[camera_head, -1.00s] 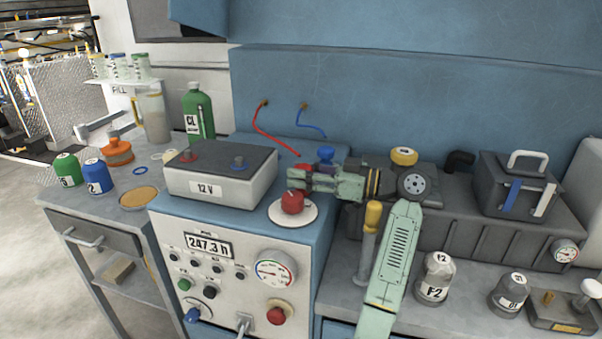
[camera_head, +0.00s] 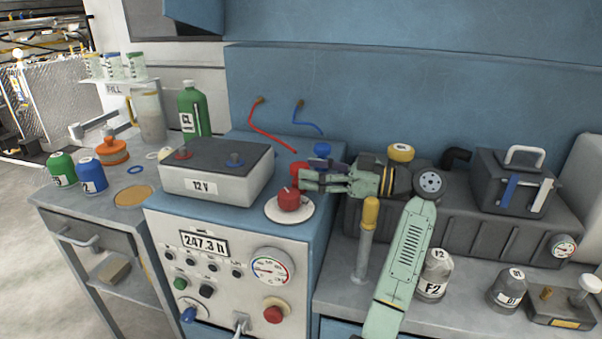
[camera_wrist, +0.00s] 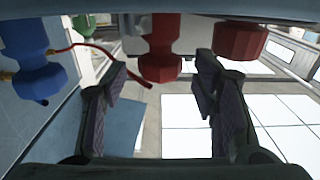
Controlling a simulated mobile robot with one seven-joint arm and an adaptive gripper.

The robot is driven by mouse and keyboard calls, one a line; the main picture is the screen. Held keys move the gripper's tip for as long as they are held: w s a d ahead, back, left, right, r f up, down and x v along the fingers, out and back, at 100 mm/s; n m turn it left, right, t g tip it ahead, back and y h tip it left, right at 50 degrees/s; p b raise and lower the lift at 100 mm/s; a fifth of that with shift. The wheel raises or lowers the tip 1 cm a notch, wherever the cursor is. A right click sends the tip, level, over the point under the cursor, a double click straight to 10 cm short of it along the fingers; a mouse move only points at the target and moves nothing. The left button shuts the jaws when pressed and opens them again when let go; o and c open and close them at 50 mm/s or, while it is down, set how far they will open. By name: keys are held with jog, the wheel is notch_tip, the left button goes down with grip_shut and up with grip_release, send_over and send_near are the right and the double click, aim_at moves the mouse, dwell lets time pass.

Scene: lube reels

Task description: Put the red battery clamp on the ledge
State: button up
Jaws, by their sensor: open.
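The red battery clamp (camera_head: 299,168) stands on the blue cabinet top at the end of the red cable, partly hidden by my gripper in the head view. It also shows in the wrist view (camera_wrist: 160,50), upper middle, between the lines of the two fingers. The blue clamp (camera_head: 322,150) stands just behind it and shows at the left in the wrist view (camera_wrist: 35,62). My gripper (camera_head: 303,181) is open and empty, pointing left, close to the red clamp. Contact cannot be told. I cannot tell which surface is the ledge.
A red knob (camera_head: 289,198) on a white disc sits just in front of the gripper; it shows at upper right in the wrist view (camera_wrist: 240,40). The 12 V battery (camera_head: 217,172) is to the left. A yellow-topped post (camera_head: 367,235) stands near my arm.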

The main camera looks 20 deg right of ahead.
jog(key=v, duration=0.4)
jog(key=shift+b, duration=0.35)
jog(key=shift+r, duration=0.1)
